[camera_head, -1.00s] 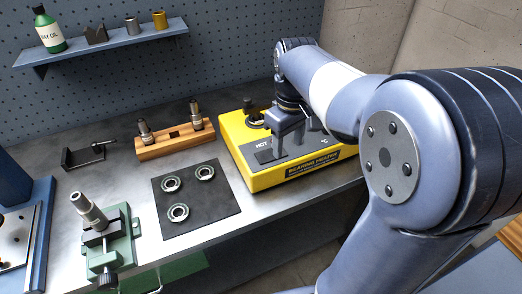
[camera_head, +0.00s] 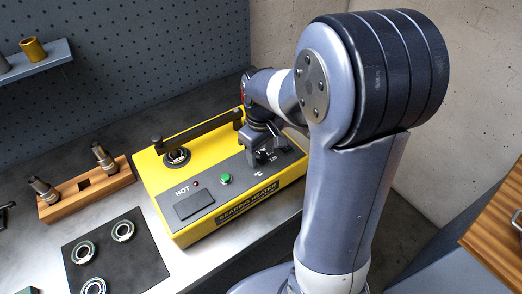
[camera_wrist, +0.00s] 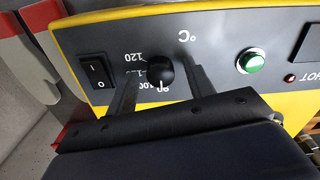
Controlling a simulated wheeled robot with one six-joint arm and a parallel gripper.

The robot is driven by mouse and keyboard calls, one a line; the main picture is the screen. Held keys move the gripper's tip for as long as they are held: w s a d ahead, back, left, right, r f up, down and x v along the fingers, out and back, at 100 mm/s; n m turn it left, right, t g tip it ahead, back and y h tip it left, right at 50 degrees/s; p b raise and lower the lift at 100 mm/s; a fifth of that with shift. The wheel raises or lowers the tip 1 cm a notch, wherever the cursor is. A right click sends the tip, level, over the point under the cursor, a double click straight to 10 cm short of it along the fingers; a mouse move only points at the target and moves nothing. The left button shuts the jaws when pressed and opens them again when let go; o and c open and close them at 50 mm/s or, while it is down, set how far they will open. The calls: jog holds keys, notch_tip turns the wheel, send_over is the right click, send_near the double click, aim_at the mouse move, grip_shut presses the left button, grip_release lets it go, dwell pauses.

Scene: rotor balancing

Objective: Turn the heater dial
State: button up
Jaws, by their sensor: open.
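The bearing heater is a yellow box with a grey top panel (camera_head: 217,196). Its dial (camera_wrist: 160,70) is a small black knob in the wrist view, with numbers up to 120 printed around it. A short pale mark shows on the knob's near side, toward the lower numbers, but I cannot read it exactly. My gripper (camera_wrist: 163,78) is open, with one finger on each side of the dial; I see gaps and cannot tell of any contact. In the head view my gripper (camera_head: 254,156) stands over the panel's right part and hides the dial.
A green button (camera_head: 225,179) and a HOT lamp sit left of the dial in the head view. A black rocker switch (camera_wrist: 94,71) is beside it in the wrist view. A dark bar (camera_head: 205,126) crosses the heater's back. Bearings on a dark mat (camera_head: 115,262) lie left.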

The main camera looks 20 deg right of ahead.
jog(key=shift+f, duration=0.15)
jog(key=shift+c, duration=0.3)
jog(key=c, duration=0.9)
jog(key=m, duration=0.7)
jog(key=shift+m, duration=0.3)
jog(key=m, duration=0.4)
jog(key=shift+m, duration=2)
